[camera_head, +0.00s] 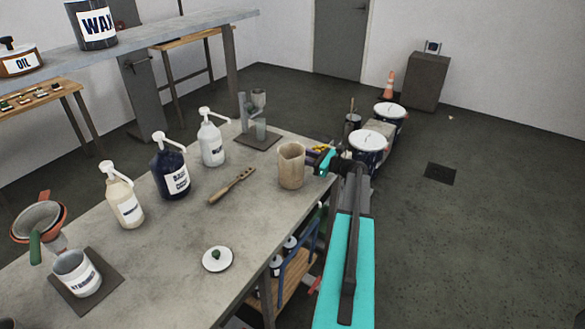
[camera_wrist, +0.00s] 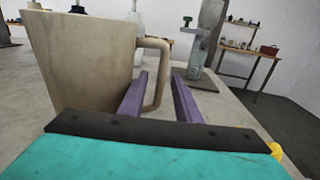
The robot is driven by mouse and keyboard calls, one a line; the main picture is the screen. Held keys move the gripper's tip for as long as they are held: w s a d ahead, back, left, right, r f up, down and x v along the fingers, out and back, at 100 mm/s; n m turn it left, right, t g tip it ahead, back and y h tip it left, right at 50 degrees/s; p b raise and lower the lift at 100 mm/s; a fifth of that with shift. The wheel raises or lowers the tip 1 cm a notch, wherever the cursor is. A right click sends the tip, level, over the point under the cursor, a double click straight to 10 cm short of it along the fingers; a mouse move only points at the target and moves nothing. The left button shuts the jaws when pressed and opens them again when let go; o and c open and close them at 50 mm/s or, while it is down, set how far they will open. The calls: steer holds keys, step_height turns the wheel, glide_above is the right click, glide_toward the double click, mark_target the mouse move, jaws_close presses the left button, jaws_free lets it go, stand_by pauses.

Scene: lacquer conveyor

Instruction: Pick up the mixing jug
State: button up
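The mixing jug (camera_head: 291,165) is a beige, worn, open-topped jug standing upright near the right edge of the grey workbench. It fills the left of the wrist view (camera_wrist: 85,60), with its handle to the right. My gripper (camera_head: 319,153) is at the jug's right side, at about the height of its body. In the wrist view its two purple fingers (camera_wrist: 160,78) are apart. The handle's outer bar shows in the gap between them, and the left finger overlaps the handle's opening. I cannot tell whether either finger touches it.
Pump bottles (camera_head: 172,168), a wooden stick (camera_head: 232,185), a white lid (camera_head: 217,259) and a labelled white cup (camera_head: 77,273) are on the workbench (camera_head: 165,240). A stand (camera_head: 257,125) is behind the jug. Lidded drums (camera_head: 368,145) stand beyond my gripper. Floor at right is mostly clear.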

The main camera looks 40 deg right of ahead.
jaws_close()
stand_by(1.4)
